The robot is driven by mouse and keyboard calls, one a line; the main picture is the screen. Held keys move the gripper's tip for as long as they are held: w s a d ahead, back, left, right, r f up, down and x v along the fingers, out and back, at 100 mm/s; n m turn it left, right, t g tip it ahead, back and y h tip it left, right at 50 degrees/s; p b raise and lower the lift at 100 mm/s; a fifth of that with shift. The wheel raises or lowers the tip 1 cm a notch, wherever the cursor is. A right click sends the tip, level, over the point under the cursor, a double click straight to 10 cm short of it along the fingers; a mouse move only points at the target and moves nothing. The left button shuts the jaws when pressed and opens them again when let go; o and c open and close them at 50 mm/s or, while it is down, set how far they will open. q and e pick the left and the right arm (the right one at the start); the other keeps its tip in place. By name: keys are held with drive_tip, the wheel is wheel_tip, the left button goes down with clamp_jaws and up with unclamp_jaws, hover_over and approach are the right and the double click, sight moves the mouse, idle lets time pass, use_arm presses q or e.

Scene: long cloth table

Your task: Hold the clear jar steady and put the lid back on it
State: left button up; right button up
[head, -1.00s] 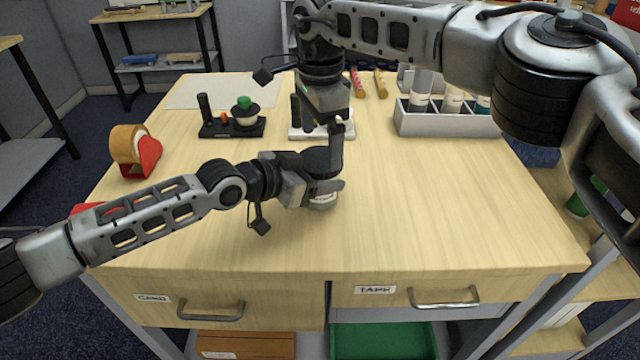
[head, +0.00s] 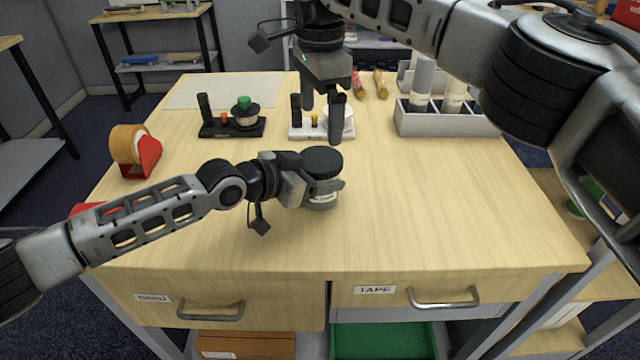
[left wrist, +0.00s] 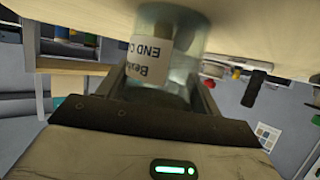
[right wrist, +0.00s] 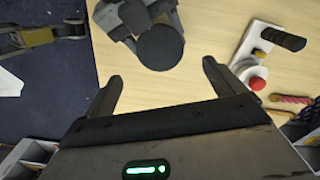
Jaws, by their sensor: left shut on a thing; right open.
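The clear jar (head: 322,204), with a white label, stands upright on the table. In the left wrist view the jar (left wrist: 185,35) shows between the fingers. My left gripper (head: 325,187) is shut around it. The round black lid (head: 322,160) sits on top of the jar and looks level; how tightly it sits I cannot tell. My right gripper (head: 322,122) is open and empty, above and behind the lid, apart from it. In the right wrist view the lid (right wrist: 160,47) lies beyond the open fingers (right wrist: 161,76).
Behind are a black stand (head: 218,131) with a green-topped item, a white stand (head: 300,133) and a grey bottle rack (head: 440,124). A tape dispenser (head: 148,160) is at left. The table's front and right are clear.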

sight(320, 158)
drive_tip(key=shift+f, duration=4)
drive_tip(key=c, duration=1)
drive_tip(key=o, duration=1.1)
drive_tip(key=shift+c, duration=0.2)
drive_tip(key=shift+r, duration=2.3)
drive_tip(key=shift+o, duration=0.4)
